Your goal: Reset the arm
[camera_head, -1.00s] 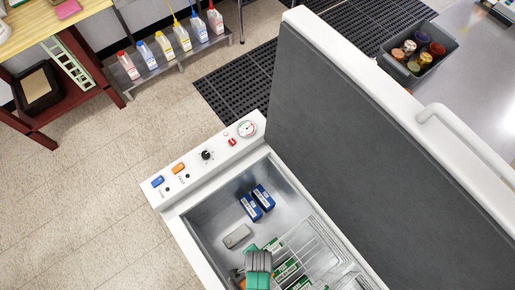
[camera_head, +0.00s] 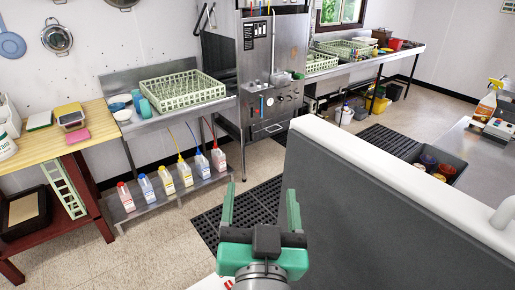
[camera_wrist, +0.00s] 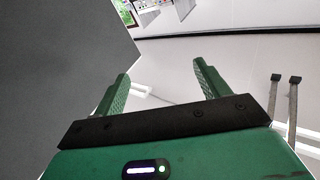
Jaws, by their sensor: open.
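My gripper (camera_head: 261,208) is green with a dark wrist part and stands raised at the bottom middle of the head view. Its two fingers point up and are spread apart with nothing between them. In the wrist view my gripper (camera_wrist: 162,85) also shows open and empty against a pale wall. The raised grey lid with a white rim (camera_head: 365,215) stands just right of my gripper. The inside of the white chest below it is out of the head view; only a small white corner shows at the bottom.
A steel dish machine (camera_head: 262,75) stands at the back. A dish rack (camera_head: 182,88) sits on the counter left of it, above several coloured bottles (camera_head: 166,180). A wooden table (camera_head: 60,145) is at the left.

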